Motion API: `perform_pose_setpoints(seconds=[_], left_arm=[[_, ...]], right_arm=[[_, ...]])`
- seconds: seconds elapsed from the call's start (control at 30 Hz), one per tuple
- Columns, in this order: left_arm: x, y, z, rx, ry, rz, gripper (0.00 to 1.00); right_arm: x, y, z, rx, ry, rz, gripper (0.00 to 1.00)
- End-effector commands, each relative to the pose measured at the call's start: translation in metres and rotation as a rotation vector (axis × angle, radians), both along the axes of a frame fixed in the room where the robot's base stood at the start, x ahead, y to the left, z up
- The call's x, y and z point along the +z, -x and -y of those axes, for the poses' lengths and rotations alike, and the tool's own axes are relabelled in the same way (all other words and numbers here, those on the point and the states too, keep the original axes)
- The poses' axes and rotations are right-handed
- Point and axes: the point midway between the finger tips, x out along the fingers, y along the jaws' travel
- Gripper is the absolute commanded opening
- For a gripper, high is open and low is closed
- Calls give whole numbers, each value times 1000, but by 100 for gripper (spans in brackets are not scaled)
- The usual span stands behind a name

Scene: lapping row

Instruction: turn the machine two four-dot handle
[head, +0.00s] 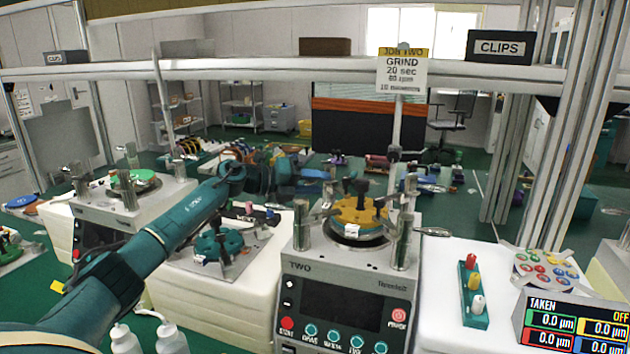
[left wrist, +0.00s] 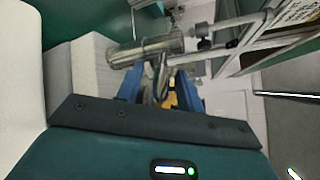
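Machine TWO (head: 345,262) is a grey box in the middle of the head view, with a yellow disc (head: 352,212) on top. A metal post with a side handle (head: 301,226) stands at its left, and another post (head: 401,236) at its right. I cannot make out four dots on either handle. My left gripper (head: 284,178) is behind and above the machine's left post. In the left wrist view its blue fingers (left wrist: 158,90) are apart, with thin grey metal and something yellow showing between or beyond them. A metal cylinder (left wrist: 146,50) lies just beyond. My right gripper is out of view.
Another grey machine (head: 135,208) stands at the left, with a teal fixture (head: 218,243) between the two. A rack with coloured knobs (head: 472,292) and a plate of coloured dots (head: 546,268) lie at the right. Bottles (head: 125,338) stand at the front left. A shelf beam crosses above.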

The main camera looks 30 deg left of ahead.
Motion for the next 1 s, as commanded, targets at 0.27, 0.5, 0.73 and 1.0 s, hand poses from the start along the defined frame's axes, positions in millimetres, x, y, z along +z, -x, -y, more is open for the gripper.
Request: perform_pose_setpoints(seconds=[0.27, 0.5, 0.73, 1.0], left_arm=[[-1, -1, 1, 0, -1, -1, 37], [-1, -1, 1, -1, 0, -1, 18], [-1, -1, 1, -1, 0, -1, 0], [-1, -1, 1, -1, 0, -1, 0]], right_arm=[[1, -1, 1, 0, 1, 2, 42], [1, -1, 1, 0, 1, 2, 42], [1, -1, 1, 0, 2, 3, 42], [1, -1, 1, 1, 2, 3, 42]])
